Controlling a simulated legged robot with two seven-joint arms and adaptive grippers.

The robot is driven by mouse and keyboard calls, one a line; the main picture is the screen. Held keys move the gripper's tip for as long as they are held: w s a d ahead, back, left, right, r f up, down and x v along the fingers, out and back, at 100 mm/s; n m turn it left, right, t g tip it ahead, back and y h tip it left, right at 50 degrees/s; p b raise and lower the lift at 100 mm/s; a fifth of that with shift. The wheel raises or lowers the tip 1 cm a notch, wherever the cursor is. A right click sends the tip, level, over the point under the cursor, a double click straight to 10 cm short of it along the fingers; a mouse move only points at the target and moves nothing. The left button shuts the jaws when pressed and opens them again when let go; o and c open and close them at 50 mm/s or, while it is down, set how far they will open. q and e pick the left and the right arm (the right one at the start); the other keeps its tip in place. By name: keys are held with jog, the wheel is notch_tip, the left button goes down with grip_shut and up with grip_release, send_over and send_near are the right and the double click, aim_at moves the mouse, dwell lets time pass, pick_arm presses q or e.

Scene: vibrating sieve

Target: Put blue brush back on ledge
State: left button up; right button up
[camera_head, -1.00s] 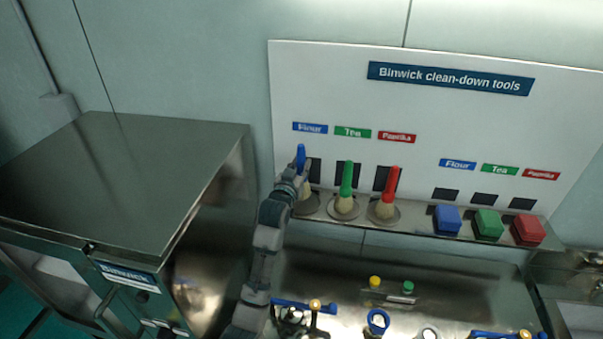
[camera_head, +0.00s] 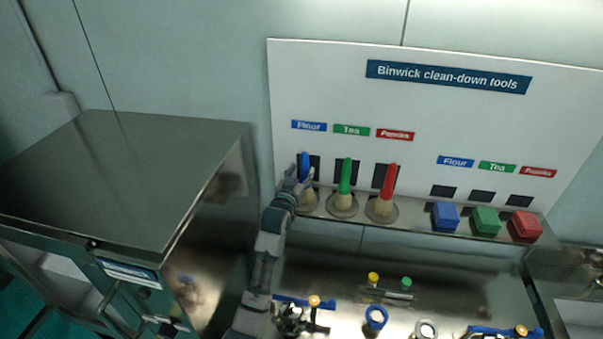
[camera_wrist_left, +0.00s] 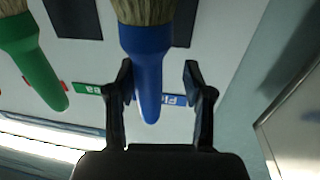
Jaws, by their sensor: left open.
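The blue brush (camera_head: 305,166) stands upright on the ledge (camera_head: 415,235) at its left end, under the blue Flour label. My left gripper (camera_head: 299,178) is at its handle, partly hiding it. In the left wrist view the blue brush (camera_wrist_left: 148,70) has its handle between the two open fingers of my left gripper (camera_wrist_left: 160,85), with a visible gap on the right side; on the left side the finger is close to the handle, and contact cannot be told. My right gripper is not in view.
The green brush (camera_head: 345,178) and red brush (camera_head: 389,181) stand just right of the blue one. Blue (camera_head: 445,215), green (camera_head: 486,221) and red blocks (camera_head: 525,226) sit further right on the ledge. A metal cabinet (camera_head: 120,180) stands at left.

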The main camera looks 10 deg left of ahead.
pick_arm(q)
jog(key=shift+r, duration=0.1)
jog(key=shift+s+d, duration=0.1)
jog(key=shift+s, duration=0.1)
jog(key=s+b, duration=0.1)
jog(key=s, duration=1)
jog(key=shift+s+a, duration=0.25)
jog(key=shift+a, duration=0.2)
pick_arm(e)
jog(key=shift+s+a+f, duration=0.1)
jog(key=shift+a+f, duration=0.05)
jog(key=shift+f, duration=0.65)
pick_arm(q)
jog(key=shift+d, duration=0.15)
